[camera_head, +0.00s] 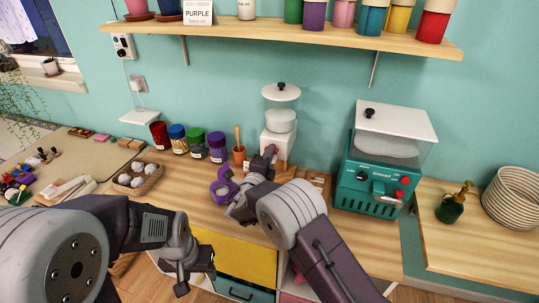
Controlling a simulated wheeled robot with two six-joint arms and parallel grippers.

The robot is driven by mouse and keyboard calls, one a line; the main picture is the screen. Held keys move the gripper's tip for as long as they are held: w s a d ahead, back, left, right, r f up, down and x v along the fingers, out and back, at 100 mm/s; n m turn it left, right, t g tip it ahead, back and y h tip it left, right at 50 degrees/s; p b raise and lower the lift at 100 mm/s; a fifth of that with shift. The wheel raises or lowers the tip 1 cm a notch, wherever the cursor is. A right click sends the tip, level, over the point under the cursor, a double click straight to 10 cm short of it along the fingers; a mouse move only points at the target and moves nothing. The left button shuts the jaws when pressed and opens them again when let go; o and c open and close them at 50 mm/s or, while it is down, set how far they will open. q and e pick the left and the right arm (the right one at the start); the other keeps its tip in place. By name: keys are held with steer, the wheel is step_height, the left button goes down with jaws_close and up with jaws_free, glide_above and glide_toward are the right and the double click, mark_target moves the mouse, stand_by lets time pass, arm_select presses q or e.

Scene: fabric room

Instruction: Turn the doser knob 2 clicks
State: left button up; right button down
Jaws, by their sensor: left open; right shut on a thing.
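The doser (278,142) stands on the wooden counter against the wall. It has a white base, a clear hopper with white contents and a round white lid with a black knob on top. My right gripper (270,154) is at the front of the doser's base, shut on the doser knob, which is mostly hidden by the fingers. The knob's angle cannot be read. My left gripper (194,278) is open and empty, low in front of the counter, near the yellow drawer (245,262).
A purple object (222,187) lies left of my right wrist. Several colored jars (197,143) and an orange cup (238,155) stand left of the doser. A teal machine (370,187) stands to the right. A shelf (300,32) with pots hangs above.

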steer(key=m+b, duration=0.2)
steer(key=m, duration=0.2)
steer(key=shift+w+r+b, duration=0.1)
steer(key=shift+b, duration=0.3)
steer(key=m+b, duration=0.2)
steer(key=shift+m, duration=0.4)
steer(key=m+b, duration=0.7)
steer(key=shift+d, duration=0.1)
steer(key=m+b, duration=0.2)
steer(key=b, duration=0.1)
steer(key=shift+r+m, duration=0.2)
steer(key=shift+m, duration=0.1)
steer(key=shift+r+m+b, duration=0.15)
steer(key=shift+m+b, duration=0.35)
steer(key=c, duration=1.5)
jaws_free()
steer(key=shift+c, duration=0.2)
steer(key=shift+d, duration=0.1)
